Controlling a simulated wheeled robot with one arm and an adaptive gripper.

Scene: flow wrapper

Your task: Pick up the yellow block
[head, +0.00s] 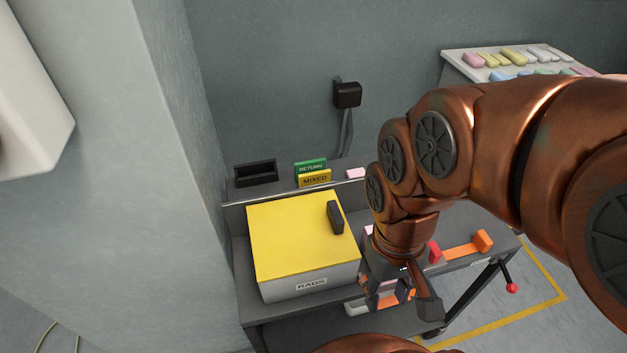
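I cannot make out a separate yellow block on the cart near my gripper. Small yellow pieces (514,55) lie among pastel ones on the light surface at the upper right. My gripper (386,303) points down over the cart, just right of the yellow-lidded box. Small pink, orange and dark blue parts show around its fingers, but I cannot tell whether anything is held. My arm hides much of the cart's right part.
A yellow-lidded box marked RAGS (285,240) stands on the dark cart (247,308). Behind it are a black holder (256,173), a green RETURN sign (311,167) and a yellow MIXED sign (315,180). An orange piece (462,250) lies right of my gripper.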

